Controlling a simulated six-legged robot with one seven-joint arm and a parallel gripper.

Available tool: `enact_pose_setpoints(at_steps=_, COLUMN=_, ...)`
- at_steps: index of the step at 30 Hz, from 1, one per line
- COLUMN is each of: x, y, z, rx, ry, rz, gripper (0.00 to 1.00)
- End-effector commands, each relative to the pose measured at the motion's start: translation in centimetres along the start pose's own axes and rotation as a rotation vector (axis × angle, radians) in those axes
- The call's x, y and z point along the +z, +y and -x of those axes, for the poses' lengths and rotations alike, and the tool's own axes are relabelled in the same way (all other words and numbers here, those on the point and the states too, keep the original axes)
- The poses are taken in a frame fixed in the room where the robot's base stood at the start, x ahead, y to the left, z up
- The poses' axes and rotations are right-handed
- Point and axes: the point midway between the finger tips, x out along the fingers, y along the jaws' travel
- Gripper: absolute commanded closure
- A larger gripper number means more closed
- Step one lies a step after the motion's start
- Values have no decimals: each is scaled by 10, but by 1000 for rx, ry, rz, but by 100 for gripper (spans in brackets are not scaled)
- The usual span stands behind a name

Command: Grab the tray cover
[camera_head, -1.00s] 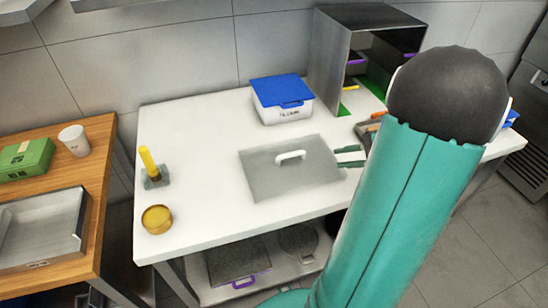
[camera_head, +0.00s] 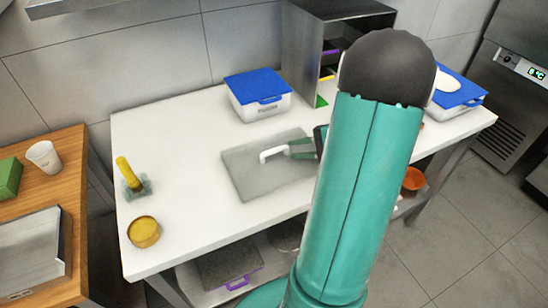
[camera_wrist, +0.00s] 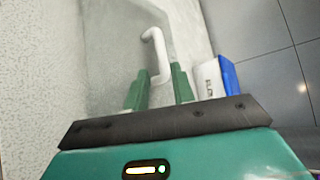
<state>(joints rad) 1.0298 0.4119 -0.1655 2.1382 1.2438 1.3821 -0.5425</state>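The tray cover (camera_head: 245,178) is a flat grey sheet with a raised white handle, lying on the white counter. The handle (camera_head: 273,153) also shows in the wrist view (camera_wrist: 153,48). My gripper (camera_head: 290,148) reaches in from the right, low over the cover at the handle's right end. In the wrist view my gripper (camera_wrist: 158,84) has its two green fingers apart, one on each side of the handle's near end, with a gap showing. In the head view my arm hides the wrist and part of the counter.
A white box with a blue lid (camera_head: 258,95) stands behind the cover. A metal shelf unit (camera_head: 300,45) is at the back. A yellow-handled tool (camera_head: 130,178) and a round yellow container (camera_head: 144,232) stand at the left.

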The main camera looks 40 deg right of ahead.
Motion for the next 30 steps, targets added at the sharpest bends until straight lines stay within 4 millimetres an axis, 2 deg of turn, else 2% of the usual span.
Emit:
enact_pose_setpoints(at_steps=9, x=4, y=-3, z=-45, rx=2, ry=-5, rz=-1, gripper=75)
enact_pose_setpoints(at_steps=12, x=4, y=-3, z=-54, rx=1, ry=-4, rz=-1, gripper=75)
enact_pose_setpoints(at_steps=18, x=4, y=-3, z=-55, rx=1, ry=-2, rz=0, gripper=75)
enact_pose_setpoints(at_steps=22, x=4, y=-4, z=-55, rx=1, ry=-2, rz=0, gripper=98)
enact_pose_setpoints(at_steps=23, x=4, y=-3, z=-55, rx=1, ry=-2, rz=0, gripper=100)
enact_pose_setpoints(at_steps=30, x=4, y=-4, z=-55, rx=1, ry=-2, rz=0, gripper=100)
